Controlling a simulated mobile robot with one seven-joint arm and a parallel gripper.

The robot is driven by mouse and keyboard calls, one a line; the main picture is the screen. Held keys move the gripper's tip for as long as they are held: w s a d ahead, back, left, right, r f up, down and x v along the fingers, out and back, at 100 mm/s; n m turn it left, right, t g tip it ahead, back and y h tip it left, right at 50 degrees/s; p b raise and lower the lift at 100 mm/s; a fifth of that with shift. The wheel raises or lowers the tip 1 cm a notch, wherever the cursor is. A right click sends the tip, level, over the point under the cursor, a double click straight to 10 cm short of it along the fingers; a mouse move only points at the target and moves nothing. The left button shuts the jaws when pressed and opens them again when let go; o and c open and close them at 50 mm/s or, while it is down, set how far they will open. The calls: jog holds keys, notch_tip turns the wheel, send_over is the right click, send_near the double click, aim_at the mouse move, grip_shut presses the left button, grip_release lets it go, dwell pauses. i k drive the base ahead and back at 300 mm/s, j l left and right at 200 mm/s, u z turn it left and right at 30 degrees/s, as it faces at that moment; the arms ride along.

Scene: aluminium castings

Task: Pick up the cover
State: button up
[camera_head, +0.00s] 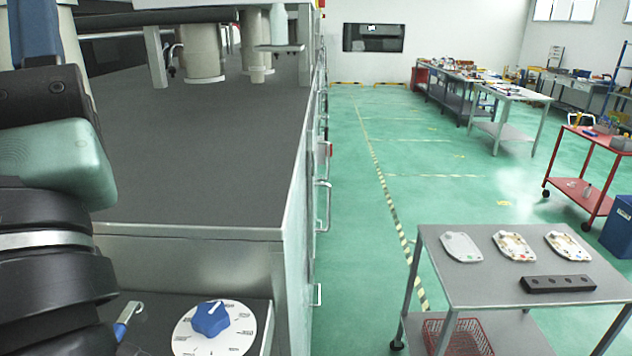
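Three flat, pale metal castings lie in a row on the grey cart top at the lower right. I cannot tell for certain which one is the cover. Links of my arm fill the left edge of the view, far from the castings. My gripper is not in view.
The grey cart (467,289) also holds a black bar with holes (557,284); a red basket (458,338) sits below. A large grey-topped machine (200,150) with a blue knob (210,318) stands at left. Green floor (350,200) lies open between. A red cart (582,170) stands beyond.

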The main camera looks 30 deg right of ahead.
aim_at(564, 244)
jog(key=k+l+z, duration=0.15)
jog(key=l+z, duration=0.25)
jog(key=k+l+z, duration=0.15)
jog(key=z, duration=0.25)
jog(key=l+z, duration=0.85)
jog(key=l, duration=1.15)
